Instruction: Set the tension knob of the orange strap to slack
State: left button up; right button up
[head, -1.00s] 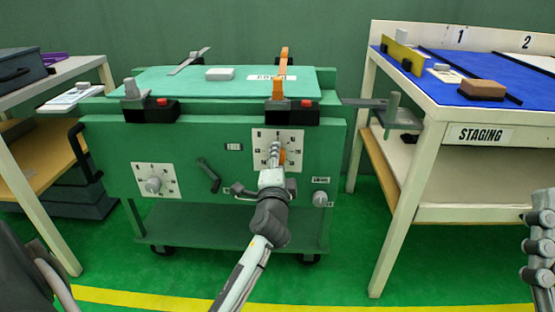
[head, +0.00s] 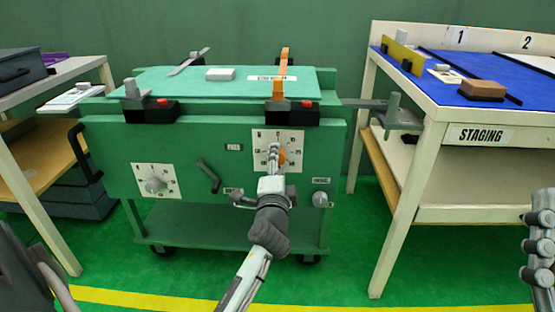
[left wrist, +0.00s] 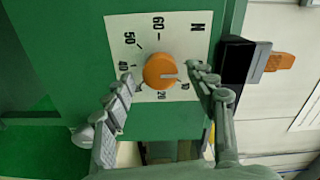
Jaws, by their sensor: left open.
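The orange knob (left wrist: 160,71) sits on a white dial plate (left wrist: 140,27) marked N and with numbers up to 60. Its pale pointer line faces right in the left wrist view, near the 10. My left gripper (left wrist: 160,82) is open, with one finger on each side of the knob; whether they touch it I cannot tell. In the head view, the left gripper (head: 273,152) covers part of the orange knob (head: 282,157) on the cart's front. The orange strap (head: 284,62) runs over the cart top to an orange clip (head: 278,90).
The green cart (head: 225,133) also carries a grey knob with a dial (head: 154,185), a dark lever (head: 208,175) and a small grey knob (head: 320,199). A grey strap (head: 188,62) lies at the left. The staging table (head: 435,110) stands at the right.

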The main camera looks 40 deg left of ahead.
pick_arm(q)
jog(key=shift+v, duration=2.75)
